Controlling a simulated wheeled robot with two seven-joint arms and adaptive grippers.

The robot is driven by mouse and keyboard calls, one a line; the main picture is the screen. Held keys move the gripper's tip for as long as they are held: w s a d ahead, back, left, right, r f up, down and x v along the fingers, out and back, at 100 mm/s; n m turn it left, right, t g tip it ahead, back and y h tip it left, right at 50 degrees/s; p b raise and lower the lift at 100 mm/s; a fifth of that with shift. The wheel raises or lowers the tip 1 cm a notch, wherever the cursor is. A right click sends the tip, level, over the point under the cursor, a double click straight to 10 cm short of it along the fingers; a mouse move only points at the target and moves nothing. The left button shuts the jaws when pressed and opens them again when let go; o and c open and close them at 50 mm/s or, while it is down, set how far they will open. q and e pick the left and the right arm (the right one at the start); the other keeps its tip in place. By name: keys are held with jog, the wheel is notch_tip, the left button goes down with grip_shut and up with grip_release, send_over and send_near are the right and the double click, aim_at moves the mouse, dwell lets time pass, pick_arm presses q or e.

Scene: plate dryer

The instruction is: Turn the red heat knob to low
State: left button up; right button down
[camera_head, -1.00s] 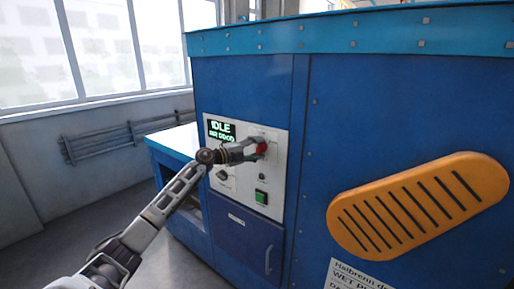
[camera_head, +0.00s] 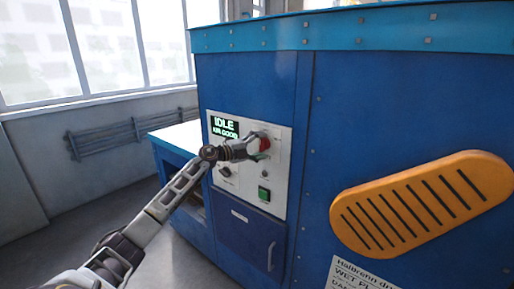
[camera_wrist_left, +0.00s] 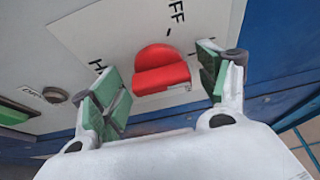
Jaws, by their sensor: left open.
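The red heat knob (camera_head: 264,144) sits on the white control panel (camera_head: 281,160) of the blue machine. In the left wrist view the knob (camera_wrist_left: 160,72) lies between the two green-padded fingers of my left gripper (camera_wrist_left: 158,78). The fingers are open, one on each side, with visible gaps to the knob. Lettering "FF" shows above the knob and part of an "H" to its left; other markings are hidden. In the head view my left gripper (camera_head: 253,147) is at the panel and partly covers the knob's left side. My right gripper is not in view.
A green display (camera_head: 224,127) reads "IDLE" and "AIR GOOD". A black knob (camera_head: 225,171) and a green button (camera_head: 264,193) sit lower on the panel. A vented orange cover (camera_head: 420,205) is at right, and a white-topped surface (camera_head: 178,137) at left.

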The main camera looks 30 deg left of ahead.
pick_arm(q)
jog(key=v, duration=1.2)
dwell(1.1)
dwell(0.9)
